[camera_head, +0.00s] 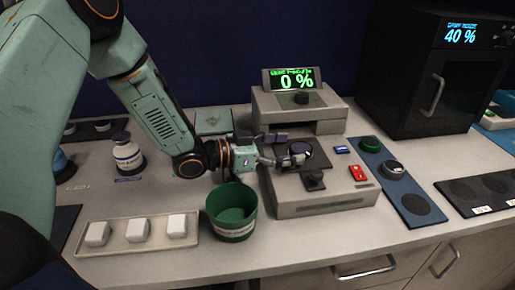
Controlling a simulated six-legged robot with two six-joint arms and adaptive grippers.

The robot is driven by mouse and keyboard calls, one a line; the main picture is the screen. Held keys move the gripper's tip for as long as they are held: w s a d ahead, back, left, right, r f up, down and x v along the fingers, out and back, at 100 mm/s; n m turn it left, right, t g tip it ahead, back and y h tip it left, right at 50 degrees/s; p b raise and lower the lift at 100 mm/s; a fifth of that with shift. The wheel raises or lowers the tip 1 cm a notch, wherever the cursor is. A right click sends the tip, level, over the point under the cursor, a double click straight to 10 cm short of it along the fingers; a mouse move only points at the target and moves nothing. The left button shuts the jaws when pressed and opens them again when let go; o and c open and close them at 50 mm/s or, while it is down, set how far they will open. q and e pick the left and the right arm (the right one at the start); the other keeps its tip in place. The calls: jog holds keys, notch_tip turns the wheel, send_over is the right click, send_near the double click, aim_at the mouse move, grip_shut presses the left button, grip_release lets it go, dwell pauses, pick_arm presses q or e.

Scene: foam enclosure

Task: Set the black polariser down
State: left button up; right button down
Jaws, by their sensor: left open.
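My left gripper (290,158) reaches in from the left over the grey instrument (330,200), with its fingers open. My right gripper is not in view.
A blue strip (375,157) at right holds a green round piece (369,144), a black-and-silver one (393,167) and an empty dark spot (415,204). A green cup (232,222) stands below my arm. The display (293,79) reads 0 %.

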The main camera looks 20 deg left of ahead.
pick_arm(q)
jog(key=p+v, duration=0.1)
jog(key=v, duration=0.3)
jog(key=shift+s+a+r, duration=0.15)
jog(key=shift+s+a, duration=0.1)
jog(key=shift+s, duration=0.05)
jog(key=p+v, duration=0.3)
jog(key=v, duration=0.3)
